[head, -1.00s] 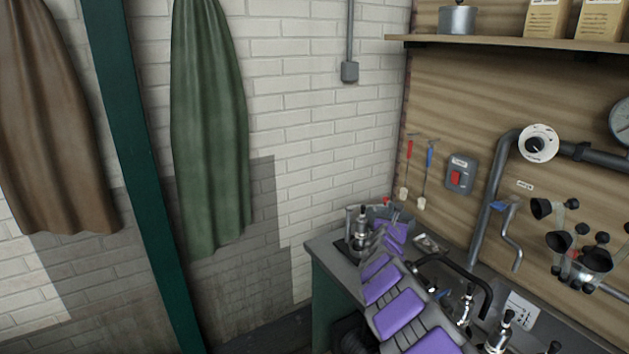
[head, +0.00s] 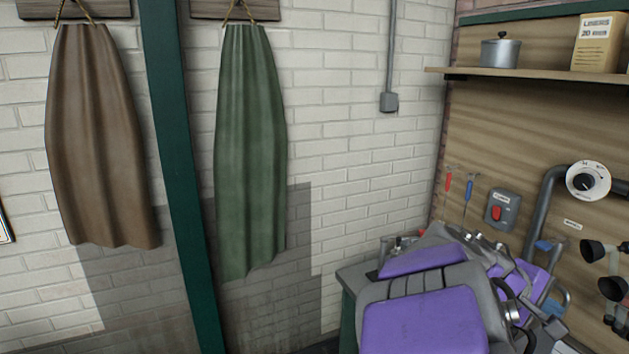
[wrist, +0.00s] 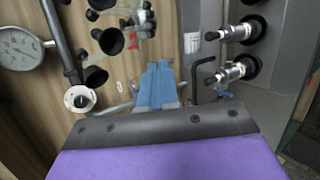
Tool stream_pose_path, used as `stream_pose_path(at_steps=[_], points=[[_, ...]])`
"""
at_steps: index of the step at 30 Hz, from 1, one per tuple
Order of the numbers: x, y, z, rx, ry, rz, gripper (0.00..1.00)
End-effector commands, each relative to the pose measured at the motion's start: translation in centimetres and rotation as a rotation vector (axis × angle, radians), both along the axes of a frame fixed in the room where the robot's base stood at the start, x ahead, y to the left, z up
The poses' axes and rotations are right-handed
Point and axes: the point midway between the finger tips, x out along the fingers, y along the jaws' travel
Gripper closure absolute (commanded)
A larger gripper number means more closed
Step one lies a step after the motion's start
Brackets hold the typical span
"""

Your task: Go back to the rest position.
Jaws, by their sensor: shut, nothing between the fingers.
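In the wrist view my gripper (wrist: 158,68) shows as two blue fingers lying close together, shut, with nothing between them. It points at the wooden back wall and its fittings, and I see no contact with them. In the head view my purple and grey arm is folded up at the lower right and fills much of that corner. I cannot clearly make out the fingertips in the head view.
The counter (head: 352,274) is mostly hidden behind my arm. Black cups (head: 597,250), a dial (head: 588,181) and pipe, and a red switch box (head: 502,210) are on the wooden wall. A shelf (head: 540,75) holds a pot (head: 500,50). Green (head: 250,150) and brown (head: 97,140) aprons hang left.

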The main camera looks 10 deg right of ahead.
Motion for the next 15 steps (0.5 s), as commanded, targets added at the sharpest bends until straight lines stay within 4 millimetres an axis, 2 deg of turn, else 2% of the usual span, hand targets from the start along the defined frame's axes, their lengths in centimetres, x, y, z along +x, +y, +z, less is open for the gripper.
stream_pose_path(at_steps=[1, 3, 5, 9, 12, 15], points=[[-2.0, 2.1, -1.5, 0.089, -0.043, -0.036, 1.00], [-4.5, 5.3, -4.1, 0.222, -0.088, -0.089, 1.00], [-6.6, 8.3, -6.2, 0.336, -0.113, -0.131, 1.00], [-11.0, 15.8, -10.6, 0.587, -0.120, -0.206, 1.00], [-14.1, 21.0, -12.8, 0.746, -0.092, -0.241, 1.00], [-17.0, 25.4, -14.3, 0.869, -0.048, -0.268, 1.00]])
